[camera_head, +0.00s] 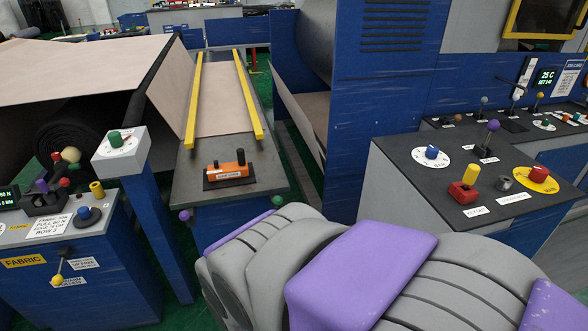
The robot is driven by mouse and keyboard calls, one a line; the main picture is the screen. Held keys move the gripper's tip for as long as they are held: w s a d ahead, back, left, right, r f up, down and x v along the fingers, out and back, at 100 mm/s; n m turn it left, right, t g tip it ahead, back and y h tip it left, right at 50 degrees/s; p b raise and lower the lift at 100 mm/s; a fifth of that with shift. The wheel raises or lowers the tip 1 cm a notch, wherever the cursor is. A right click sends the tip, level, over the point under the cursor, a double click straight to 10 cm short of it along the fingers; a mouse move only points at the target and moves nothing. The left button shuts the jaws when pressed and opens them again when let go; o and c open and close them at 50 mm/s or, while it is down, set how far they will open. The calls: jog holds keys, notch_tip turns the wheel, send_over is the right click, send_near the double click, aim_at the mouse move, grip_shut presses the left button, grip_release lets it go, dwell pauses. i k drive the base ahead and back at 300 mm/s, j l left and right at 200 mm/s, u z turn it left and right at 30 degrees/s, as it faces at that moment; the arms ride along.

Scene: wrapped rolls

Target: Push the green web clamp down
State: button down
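No label marks a web clamp, so I cannot tell for certain which part it is. A green ball knob (278,201) sits at the front right corner of the dark web table (190,167). A purple ball knob (184,215) sits at the front left corner. Two yellow bars (193,100) run lengthwise along the table, on either side of a beige web (222,100). A second green knob (115,136) sits on a white dial box on a blue post. My grey and purple arm fills the lower right, close in front of the table. My gripper is not in view.
An orange block (229,171) with black knobs lies on the table's front. At left stands a blue fabric console (100,270) with levers. At right is a dark-topped console (440,172) with knobs and levers. A tall blue machine wall (385,110) stands behind.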

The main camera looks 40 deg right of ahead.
aim_at(277, 200)
jog(key=i+l+z, duration=0.2)
jog(key=z, duration=0.3)
jog(key=i+l+z, duration=0.1)
jog(key=i+z, duration=0.15)
jog(key=z, duration=0.2)
jog(key=i+z, duration=0.25)
jog(key=z, duration=0.25)
jog(key=i, duration=0.2)
jog(key=l+z, duration=0.05)
